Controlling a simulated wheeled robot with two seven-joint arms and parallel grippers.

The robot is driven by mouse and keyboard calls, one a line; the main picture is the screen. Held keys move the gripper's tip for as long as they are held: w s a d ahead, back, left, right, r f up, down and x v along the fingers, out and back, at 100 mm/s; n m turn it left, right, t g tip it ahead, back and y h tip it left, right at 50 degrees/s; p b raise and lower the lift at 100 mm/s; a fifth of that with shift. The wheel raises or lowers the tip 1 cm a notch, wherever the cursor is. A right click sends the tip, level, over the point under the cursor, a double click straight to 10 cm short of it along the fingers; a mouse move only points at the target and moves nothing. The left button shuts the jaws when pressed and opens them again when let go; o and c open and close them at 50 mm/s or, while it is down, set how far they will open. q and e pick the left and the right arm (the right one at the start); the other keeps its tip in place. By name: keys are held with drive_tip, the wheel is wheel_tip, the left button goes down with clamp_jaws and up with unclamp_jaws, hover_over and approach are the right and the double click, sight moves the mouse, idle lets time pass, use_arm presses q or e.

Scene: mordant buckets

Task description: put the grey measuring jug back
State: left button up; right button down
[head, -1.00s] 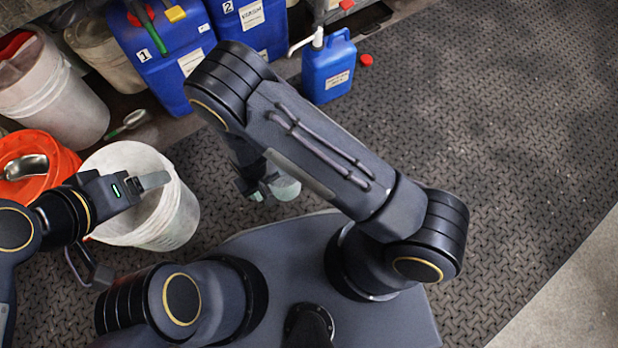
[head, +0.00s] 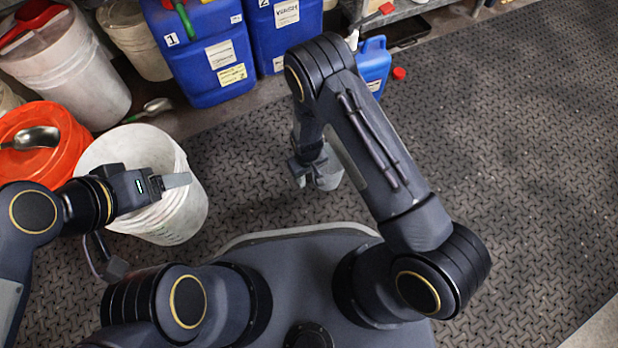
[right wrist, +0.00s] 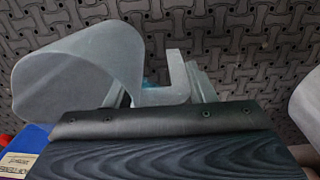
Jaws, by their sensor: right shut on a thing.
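The grey measuring jug (head: 328,176) is a small translucent cup held above the dark floor, right of the white bucket. In the right wrist view its body (right wrist: 80,78) lies tilted with its handle (right wrist: 176,88) at my fingers. My right gripper (head: 304,172) is shut on the jug, at the handle side; its arm partly hides it in the head view. My left gripper (head: 178,181) is at the mouth of the white bucket (head: 185,215); whether its fingers are open or shut does not show.
An orange bucket (head: 70,155) with a metal scoop (head: 37,137) stands left. Blue canisters (head: 215,65) and a smaller blue jug (head: 373,66) stand along the back by a shelf. Open floor (head: 510,170) lies to the right.

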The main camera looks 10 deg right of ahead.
wheel_tip(320, 180, down, 4)
drive_tip(key=shift+w+d+r+b, duration=0.15)
drive_tip(key=shift+r+b, duration=0.05)
drive_tip(key=shift+b, duration=0.45)
drive_tip(key=shift+f, duration=0.1)
drive_tip(key=c, duration=0.6)
unclamp_jaws()
drive_tip(key=shift+c, duration=0.2)
wheel_tip(320, 180, up, 12)
drive_tip(key=p, duration=0.5)
drive_tip(key=shift+f, duration=0.25)
drive_tip(key=shift+r, duration=0.5)
